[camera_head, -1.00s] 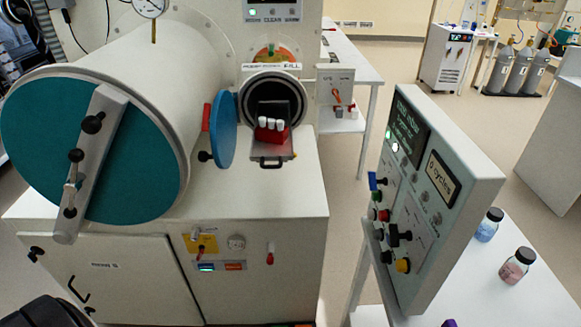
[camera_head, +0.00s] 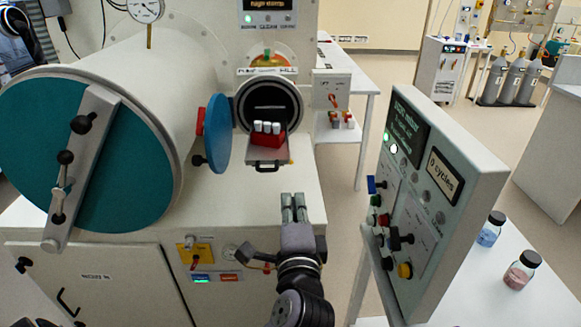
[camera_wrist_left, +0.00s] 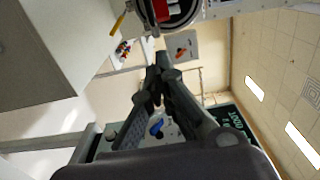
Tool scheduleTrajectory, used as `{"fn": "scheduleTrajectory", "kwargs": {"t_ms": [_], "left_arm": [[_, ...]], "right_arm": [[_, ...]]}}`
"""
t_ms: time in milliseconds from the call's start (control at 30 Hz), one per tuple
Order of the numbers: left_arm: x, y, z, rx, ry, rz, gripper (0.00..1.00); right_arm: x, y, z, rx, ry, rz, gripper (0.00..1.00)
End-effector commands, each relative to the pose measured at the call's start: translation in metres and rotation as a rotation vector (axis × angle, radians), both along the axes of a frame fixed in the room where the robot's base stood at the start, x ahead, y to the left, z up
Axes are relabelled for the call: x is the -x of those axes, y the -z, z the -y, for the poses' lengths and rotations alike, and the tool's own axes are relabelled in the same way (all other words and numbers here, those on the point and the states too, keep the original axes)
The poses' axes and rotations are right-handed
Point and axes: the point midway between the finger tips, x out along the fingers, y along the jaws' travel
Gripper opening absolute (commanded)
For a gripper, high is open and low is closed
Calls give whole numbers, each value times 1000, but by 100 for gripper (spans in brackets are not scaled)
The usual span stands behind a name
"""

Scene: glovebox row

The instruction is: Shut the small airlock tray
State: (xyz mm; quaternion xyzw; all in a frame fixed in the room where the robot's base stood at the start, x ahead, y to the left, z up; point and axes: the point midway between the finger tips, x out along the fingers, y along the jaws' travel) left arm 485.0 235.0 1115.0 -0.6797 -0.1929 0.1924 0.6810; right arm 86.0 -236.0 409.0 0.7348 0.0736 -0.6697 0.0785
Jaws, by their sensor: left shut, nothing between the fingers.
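The small airlock tray (camera_head: 267,155) sticks out of the front of the round small airlock (camera_head: 270,103). A red rack (camera_head: 267,139) with several white-capped vials stands on it, and a dark handle hangs at its front edge. The blue round door (camera_head: 217,134) of the airlock is swung open to the left. My left gripper (camera_head: 293,199) is shut and empty, below and slightly right of the tray, apart from it. In the left wrist view the shut fingertips (camera_wrist_left: 160,65) show, with part of the red rack (camera_wrist_left: 161,10) at the top edge. My right gripper is not in view.
The large airlock with its teal door (camera_head: 90,150) and bar fills the left. A control panel (camera_head: 435,190) stands at the right, beside a white table with two bottles (camera_head: 522,270). A small switch box (camera_head: 331,90) is right of the airlock opening.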

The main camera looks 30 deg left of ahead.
Motion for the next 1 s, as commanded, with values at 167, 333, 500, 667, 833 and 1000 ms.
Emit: {"fn": "scheduleTrajectory", "kwargs": {"t_ms": [167, 333, 500, 667, 833, 1000], "left_arm": [[-30, -4, -19, -6, -1, 1, 0], [-62, -4, -38, -3, -1, 1, 0], [-88, -3, -54, -2, 0, -1, 0], [-104, -2, -63, 1, 1, -1, 0], [-109, 0, -67, 2, 1, 0, 0], [-110, 0, -67, 2, 2, 0, 0]], "right_arm": [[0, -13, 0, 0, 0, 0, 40], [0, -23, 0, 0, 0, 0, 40], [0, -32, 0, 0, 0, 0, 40], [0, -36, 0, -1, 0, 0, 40], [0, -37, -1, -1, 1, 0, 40], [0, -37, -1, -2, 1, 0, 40]]}}
